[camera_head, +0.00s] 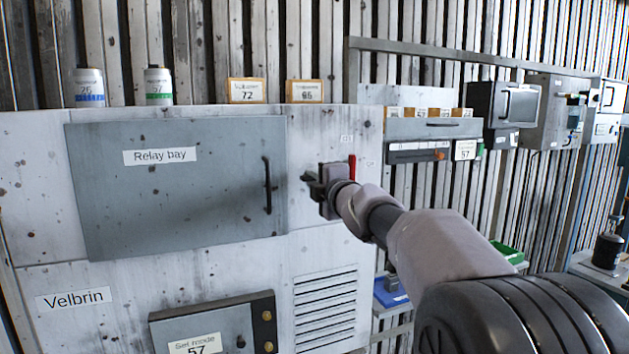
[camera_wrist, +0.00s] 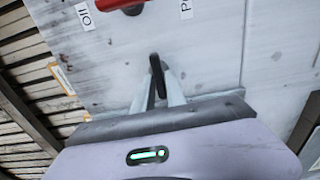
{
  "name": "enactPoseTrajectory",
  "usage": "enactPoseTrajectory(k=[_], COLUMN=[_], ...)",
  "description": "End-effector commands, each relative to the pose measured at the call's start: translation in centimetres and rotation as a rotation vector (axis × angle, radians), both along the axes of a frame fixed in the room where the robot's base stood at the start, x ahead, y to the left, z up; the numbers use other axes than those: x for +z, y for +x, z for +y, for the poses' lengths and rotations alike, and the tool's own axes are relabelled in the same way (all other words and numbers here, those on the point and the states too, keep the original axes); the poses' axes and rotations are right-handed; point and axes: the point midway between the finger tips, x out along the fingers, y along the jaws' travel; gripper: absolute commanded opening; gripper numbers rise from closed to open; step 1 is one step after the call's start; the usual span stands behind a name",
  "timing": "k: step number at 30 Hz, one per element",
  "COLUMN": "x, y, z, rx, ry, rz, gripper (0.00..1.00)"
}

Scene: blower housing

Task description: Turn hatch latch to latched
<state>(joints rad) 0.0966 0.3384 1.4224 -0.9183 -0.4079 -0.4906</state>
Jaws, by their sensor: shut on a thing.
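The grey hatch (camera_head: 170,200) labelled "Relay bay" sits flat in the white cabinet front, with a dark bar handle (camera_head: 267,186) near its right edge. My gripper (camera_head: 318,190) is at the panel just right of the hatch. In the wrist view, the fingers of my gripper (camera_wrist: 160,92) are closed around a slim dark lever, the hatch latch (camera_wrist: 156,66), standing out from the white panel. In the head view my gripper largely hides the latch, so its angle against the hatch edge is hard to tell there.
A red lever (camera_head: 352,167) stands right beside my gripper; it also shows in the wrist view (camera_wrist: 120,4) between small labels. Below are a vent grille (camera_head: 325,310) and a dark control box (camera_head: 215,325). Cans (camera_head: 90,88) and number cards (camera_head: 247,91) stand on top.

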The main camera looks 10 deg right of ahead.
Motion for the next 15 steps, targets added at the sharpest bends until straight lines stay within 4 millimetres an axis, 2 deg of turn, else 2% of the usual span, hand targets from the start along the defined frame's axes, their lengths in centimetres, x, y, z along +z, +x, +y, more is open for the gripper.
enactPoseTrajectory(k=[1, 3, 12, 15], x=[0.0, 0.0, 0.01, 0.01], y=[0.0, 0.0, -0.06, -0.84], z=[-0.01, -0.01, -0.01, -0.2], rx=[0.0, 0.0, 0.0, 0.0], ry=[0.0, 0.0, 0.0, 0.0], rz=[0.0, 0.0, 0.0, -0.001], gripper=[0.2, 0.34, 0.35, 0.35])
